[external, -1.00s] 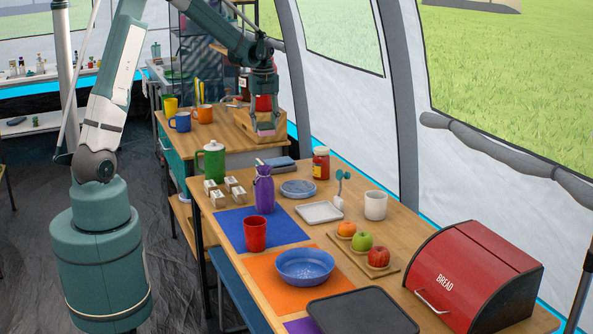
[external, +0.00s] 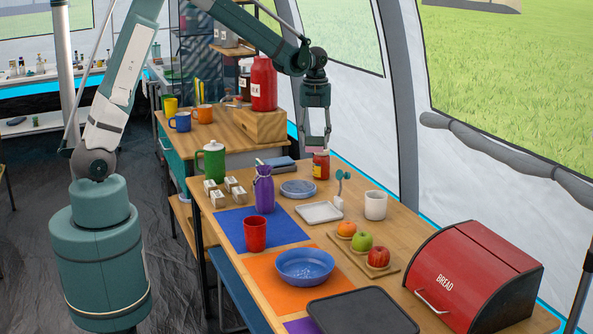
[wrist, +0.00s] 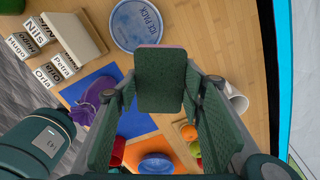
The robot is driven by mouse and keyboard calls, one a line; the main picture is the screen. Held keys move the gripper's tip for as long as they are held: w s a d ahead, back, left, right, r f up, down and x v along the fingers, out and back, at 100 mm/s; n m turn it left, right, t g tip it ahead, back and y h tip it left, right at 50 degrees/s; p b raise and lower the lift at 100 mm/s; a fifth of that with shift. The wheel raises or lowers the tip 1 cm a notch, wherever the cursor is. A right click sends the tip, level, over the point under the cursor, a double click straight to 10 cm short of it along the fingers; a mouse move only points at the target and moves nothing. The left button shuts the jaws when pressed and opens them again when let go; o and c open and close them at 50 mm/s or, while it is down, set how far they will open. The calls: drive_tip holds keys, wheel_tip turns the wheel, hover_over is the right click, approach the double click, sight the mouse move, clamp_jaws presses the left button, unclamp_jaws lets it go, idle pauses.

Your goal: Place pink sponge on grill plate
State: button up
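My gripper (external: 316,143) hangs above the table's back edge, near the red-lidded jar. A small pink piece, the pink sponge (external: 327,130), shows at its fingertips. In the wrist view, a thin pink edge of the sponge (wrist: 161,46) shows past the green padded finger; the fingers hide most of it. The gripper appears shut on the sponge, held off the table. The dark grey grill plate (external: 362,314) lies flat at the table's near end, in front of the bread box and well away from my gripper. Its visible surface is empty.
Below my gripper are the jar (external: 321,165), ice pack (external: 298,189), white tray (external: 319,212) and white cup (external: 375,205).

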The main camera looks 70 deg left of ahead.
drive_tip(key=w+d+m, duration=0.2)
drive_tip(key=d+m, duration=0.1)
drive_tip(key=d, duration=1.8)
drive_tip(key=m+p, duration=0.3)
drive_tip(key=m, duration=0.7)
hover_over(362, 317)
drive_tip(key=shift+f, duration=2.55)
drive_tip(key=shift+f+b, duration=0.6)
drive_tip(key=shift+f, duration=2.55)
